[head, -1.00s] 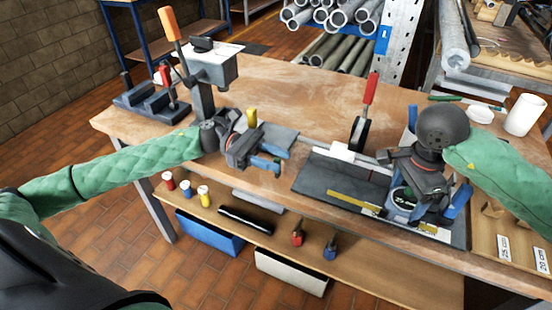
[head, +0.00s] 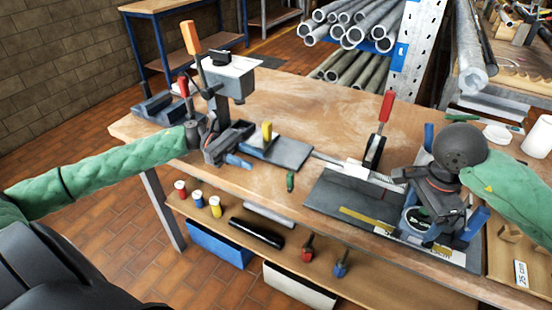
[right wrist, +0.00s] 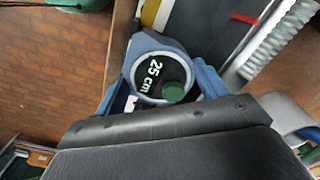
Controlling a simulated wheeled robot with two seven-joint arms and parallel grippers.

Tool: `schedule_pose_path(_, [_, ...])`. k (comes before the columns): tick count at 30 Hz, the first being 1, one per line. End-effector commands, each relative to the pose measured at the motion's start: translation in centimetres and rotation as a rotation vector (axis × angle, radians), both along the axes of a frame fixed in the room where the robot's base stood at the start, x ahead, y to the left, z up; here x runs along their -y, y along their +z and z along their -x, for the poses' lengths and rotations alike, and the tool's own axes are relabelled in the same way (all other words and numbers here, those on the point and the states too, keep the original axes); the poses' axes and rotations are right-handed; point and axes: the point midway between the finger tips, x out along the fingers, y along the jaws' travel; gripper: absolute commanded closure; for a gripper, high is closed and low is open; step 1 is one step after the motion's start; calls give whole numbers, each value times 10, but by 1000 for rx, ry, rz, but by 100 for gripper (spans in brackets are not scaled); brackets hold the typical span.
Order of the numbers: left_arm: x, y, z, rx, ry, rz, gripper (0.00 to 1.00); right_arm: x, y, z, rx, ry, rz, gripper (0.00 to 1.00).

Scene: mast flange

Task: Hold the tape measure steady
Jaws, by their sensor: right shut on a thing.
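In the right wrist view, the tape measure (right wrist: 155,72) reads "25 cm" and has a green button. My right gripper (head: 440,222) has a blue finger on each side of it and is shut on it; in the right wrist view the gripper (right wrist: 165,85) hides its lower part. My left gripper (head: 240,158) is over the table's left half, near a grey plate (head: 285,150); its finger gap is unclear.
A ribbed rod (head: 385,181) lies behind the tape measure, beside a red-handled clamp (head: 378,135). A yellow strip (head: 365,220) lies on the dark mat (head: 325,197). A small green thing (head: 290,181) lies near the front edge. A post-mounted fixture (head: 226,80) stands at left.

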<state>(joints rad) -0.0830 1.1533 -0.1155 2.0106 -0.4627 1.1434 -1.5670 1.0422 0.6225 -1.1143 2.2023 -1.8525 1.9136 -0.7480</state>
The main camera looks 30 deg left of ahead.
Motion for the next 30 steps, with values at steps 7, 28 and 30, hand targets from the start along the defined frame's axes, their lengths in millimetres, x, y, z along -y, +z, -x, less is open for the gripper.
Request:
schedule_pose_path(7, [0, 0, 0, 0, 0, 0, 64, 0, 0, 0, 0, 0, 0, 14])
schedule_pose_path(28, [0, 0, 0, 0, 1, 0, 64, 0, 8, -1, 3, -1, -2, 2])
schedule_pose_path(30, [0, 0, 0, 0, 1, 0, 64, 0, 17, -2, 5, -2, -3, 2])
